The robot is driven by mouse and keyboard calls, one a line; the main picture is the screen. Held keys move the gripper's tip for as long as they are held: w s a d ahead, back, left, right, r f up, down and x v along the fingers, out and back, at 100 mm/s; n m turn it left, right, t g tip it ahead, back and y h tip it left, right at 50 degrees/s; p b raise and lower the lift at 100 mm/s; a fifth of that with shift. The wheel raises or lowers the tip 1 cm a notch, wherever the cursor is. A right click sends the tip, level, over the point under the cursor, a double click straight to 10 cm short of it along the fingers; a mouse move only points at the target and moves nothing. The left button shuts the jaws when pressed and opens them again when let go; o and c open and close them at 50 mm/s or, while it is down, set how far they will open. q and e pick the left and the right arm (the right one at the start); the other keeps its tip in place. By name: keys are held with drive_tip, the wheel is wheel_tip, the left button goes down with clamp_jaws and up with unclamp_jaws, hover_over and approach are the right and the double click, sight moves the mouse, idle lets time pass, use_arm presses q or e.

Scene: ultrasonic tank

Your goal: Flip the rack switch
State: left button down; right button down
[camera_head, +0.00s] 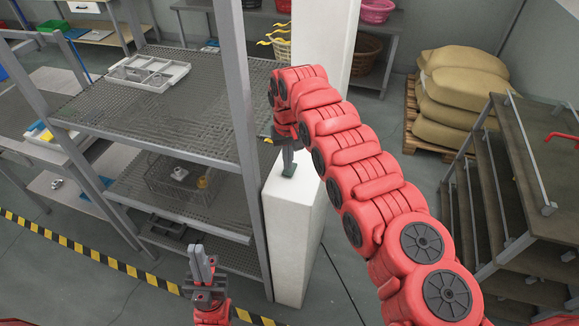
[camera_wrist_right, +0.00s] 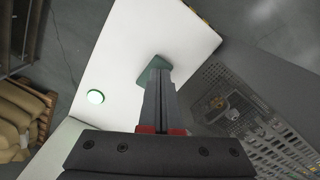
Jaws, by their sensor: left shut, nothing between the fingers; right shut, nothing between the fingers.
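A white block-like housing (camera_head: 290,225) stands at the right end of the metal rack. A dark green piece (camera_head: 289,170) on its face is at my right gripper's fingertips; it shows in the right wrist view (camera_wrist_right: 150,70), partly hidden by the fingers. I cannot tell whether this is the switch. A round white button with a green rim (camera_wrist_right: 95,97) sits on the same white surface. My right gripper (camera_wrist_right: 158,76) is shut, its tips at or just over the green piece; contact is unclear. My left gripper (camera_head: 201,262) is shut and empty, low in front of the rack.
The rack's mesh shelves hold a light grey divided tray (camera_head: 149,73) and a wire basket (camera_head: 181,184). A white pillar (camera_head: 322,38) rises behind. Stacked sacks (camera_head: 460,90) on a pallet and dark shelving (camera_head: 510,180) stand to the right. Striped floor tape (camera_head: 98,257) runs front left.

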sight(288, 172)
drive_tip(key=shift+f+b, duration=0.6)
drive_tip(key=shift+f, duration=0.4)
idle(0.6)
drive_tip(key=shift+r, duration=2.5)
drive_tip(key=shift+r+p, duration=0.4)
drive_tip(key=shift+r, duration=0.7)
drive_tip(key=shift+f, duration=0.1)
